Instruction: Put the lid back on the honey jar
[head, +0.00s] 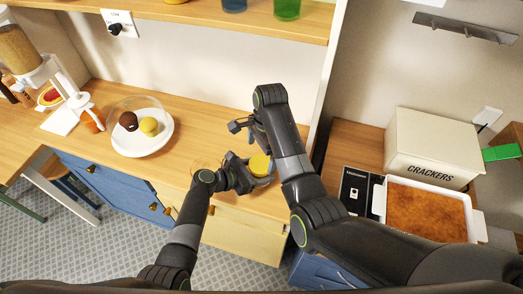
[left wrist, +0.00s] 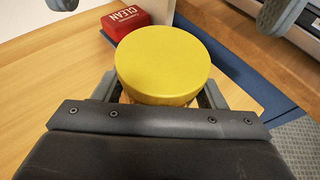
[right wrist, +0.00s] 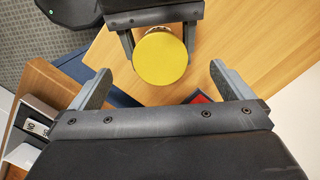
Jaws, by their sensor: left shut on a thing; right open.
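A round yellow lid (head: 260,165) shows flat side up at the counter's front edge. In the left wrist view the lid (left wrist: 162,65) sits level over a brownish body, likely the honey jar (right wrist: 155,30), which is mostly hidden beneath it. My left gripper (head: 246,177) is shut around that body, just below the lid. I cannot tell whether the lid is fully seated. My right gripper (right wrist: 160,72) is open and empty above the counter. In the right wrist view the lid (right wrist: 161,60) appears between its fingertips, apart from both.
A red box marked CLEAN (left wrist: 125,20) stands close behind the jar. A white plate (head: 142,145) with two round items is further left on the counter (head: 190,120). A crackers box (head: 430,150) and a baking dish (head: 475,212) are at right.

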